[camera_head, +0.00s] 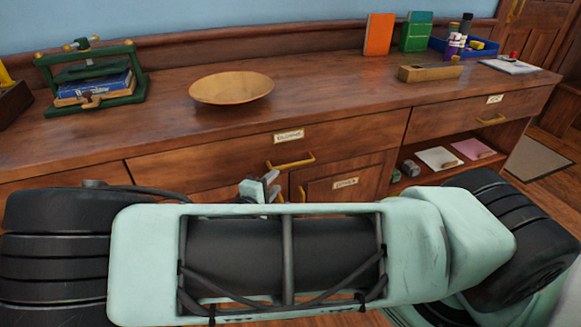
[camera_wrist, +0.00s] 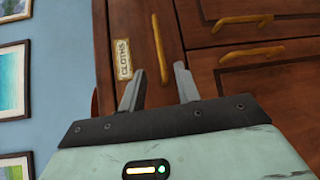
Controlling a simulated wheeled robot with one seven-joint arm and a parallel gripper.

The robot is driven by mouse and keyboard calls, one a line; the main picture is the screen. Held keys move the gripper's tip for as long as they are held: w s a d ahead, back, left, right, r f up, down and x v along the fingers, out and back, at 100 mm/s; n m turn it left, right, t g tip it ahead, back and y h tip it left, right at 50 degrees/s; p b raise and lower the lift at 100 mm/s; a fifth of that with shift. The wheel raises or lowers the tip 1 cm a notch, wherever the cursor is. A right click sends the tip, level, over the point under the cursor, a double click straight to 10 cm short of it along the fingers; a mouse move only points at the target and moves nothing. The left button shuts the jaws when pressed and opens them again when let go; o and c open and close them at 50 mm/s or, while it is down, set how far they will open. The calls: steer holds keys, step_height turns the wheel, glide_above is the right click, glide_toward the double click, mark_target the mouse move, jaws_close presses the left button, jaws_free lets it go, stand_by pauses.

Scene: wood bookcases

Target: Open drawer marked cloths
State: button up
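In the wrist view, the cloths drawer (camera_wrist: 140,25) has a wood front with a label reading CLOTHS (camera_wrist: 124,59). Its brass bar handle (camera_wrist: 160,45) runs up the picture beside the label. My gripper (camera_wrist: 160,72) is open, and the handle's lower end shows between its two fingers. I cannot tell whether the fingers reach around it or stop short. In the head view, my gripper (camera_head: 264,186) shows small behind my arm, just below a drawer handle (camera_head: 290,162) under a label (camera_head: 288,136) too small to read. No drawer stands visibly open there.
More brass handles (camera_wrist: 236,22) sit right of my gripper in the wrist view. A wooden bowl (camera_head: 231,88), a green press (camera_head: 92,75) and a blue tray (camera_head: 482,47) stand on the cabinet top. An open shelf (camera_head: 410,185) is at lower right.

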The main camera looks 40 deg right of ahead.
mark_target(291, 166)
steer(key=x, duration=1.1)
steer(key=shift+d+b, duration=0.1)
steer(key=shift+b, duration=0.25)
steer(key=shift+c, duration=0.2)
jaws_close()
